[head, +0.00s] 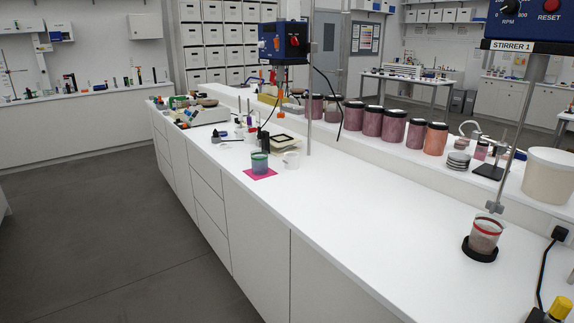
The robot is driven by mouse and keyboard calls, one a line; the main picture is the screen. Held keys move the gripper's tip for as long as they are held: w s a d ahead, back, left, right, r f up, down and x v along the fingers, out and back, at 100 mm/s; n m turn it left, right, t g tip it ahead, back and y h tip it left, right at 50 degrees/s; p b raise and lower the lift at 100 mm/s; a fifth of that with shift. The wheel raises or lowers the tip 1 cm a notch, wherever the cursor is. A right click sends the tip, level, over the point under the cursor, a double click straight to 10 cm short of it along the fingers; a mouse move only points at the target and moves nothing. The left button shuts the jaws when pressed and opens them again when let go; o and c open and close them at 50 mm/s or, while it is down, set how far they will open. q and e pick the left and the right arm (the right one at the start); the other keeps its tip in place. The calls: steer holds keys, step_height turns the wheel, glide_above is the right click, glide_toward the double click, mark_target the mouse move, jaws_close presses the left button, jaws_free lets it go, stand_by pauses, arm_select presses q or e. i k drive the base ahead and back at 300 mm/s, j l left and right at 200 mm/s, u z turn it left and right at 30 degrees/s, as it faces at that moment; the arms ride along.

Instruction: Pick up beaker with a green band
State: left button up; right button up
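The beaker with a green band (260,163) stands upright on a pink mat (261,174) near the front edge of the long white bench, left of the picture's middle. Its lower part looks bluish-grey and the green band runs round its upper part. A second beaker, with a red band (484,236), stands on a black round base under the stirrer at the right. Neither of my grippers is in the head view.
A white cup (291,159) stands just right of the green-banded beaker. A stirrer (283,42) on a stand rises behind it. Several pigment jars (394,127) line the raised shelf. A pale bucket (549,177) stands at right. The bench's front middle (350,220) is clear.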

mark_target(259, 163)
steer(key=i+j+z, duration=0.3)
steer(key=z, duration=0.15)
steer(key=i+j+z, duration=0.2)
steer(key=j+z, duration=0.2)
